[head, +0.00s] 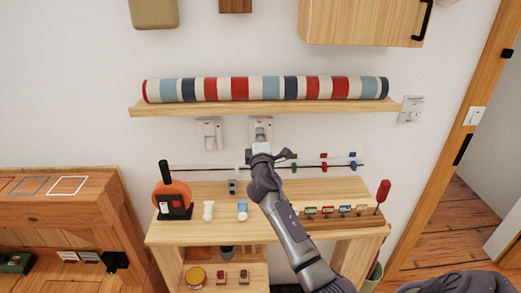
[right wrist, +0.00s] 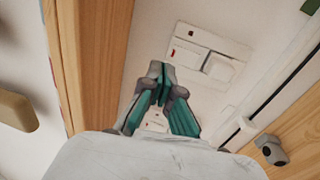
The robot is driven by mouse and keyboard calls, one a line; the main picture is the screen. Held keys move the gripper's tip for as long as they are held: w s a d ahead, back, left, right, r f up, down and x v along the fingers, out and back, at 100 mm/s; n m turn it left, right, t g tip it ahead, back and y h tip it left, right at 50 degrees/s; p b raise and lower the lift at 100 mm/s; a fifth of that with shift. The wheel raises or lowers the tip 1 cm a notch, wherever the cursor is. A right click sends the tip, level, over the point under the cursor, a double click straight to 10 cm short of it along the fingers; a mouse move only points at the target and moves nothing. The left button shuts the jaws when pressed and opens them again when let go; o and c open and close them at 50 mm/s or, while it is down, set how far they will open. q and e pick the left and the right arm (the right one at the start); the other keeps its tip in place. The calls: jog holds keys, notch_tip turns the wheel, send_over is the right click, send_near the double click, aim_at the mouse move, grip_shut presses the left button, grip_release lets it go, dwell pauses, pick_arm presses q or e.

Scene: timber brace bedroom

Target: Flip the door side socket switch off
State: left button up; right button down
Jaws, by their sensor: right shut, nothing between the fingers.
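Two white sockets are on the wall below the striped roll's shelf: a left one (head: 209,133) and a door-side one (head: 261,126), nearer the door. My right gripper (head: 259,150) is at the lower part of the door-side socket and partly covers it. In the right wrist view my right gripper (right wrist: 161,88) is shut and empty, its tips over a white socket plate (right wrist: 238,49) with rocker switches and small red marks. I cannot tell whether the tips touch it, or which way its switch is set. My left gripper is not in view.
A wooden shelf (head: 265,107) with a striped roll (head: 265,89) is just above the sockets. A thin rail with coloured clips runs along the wall.

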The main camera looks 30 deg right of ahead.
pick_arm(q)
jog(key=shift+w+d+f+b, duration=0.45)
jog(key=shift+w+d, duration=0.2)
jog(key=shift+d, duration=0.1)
pick_arm(e)
jog(key=r+v, duration=0.1)
jog(key=v, duration=0.5)
jog(key=shift+s, duration=0.45)
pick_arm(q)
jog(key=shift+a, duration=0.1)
pick_arm(e)
jog(key=shift+a, duration=0.15)
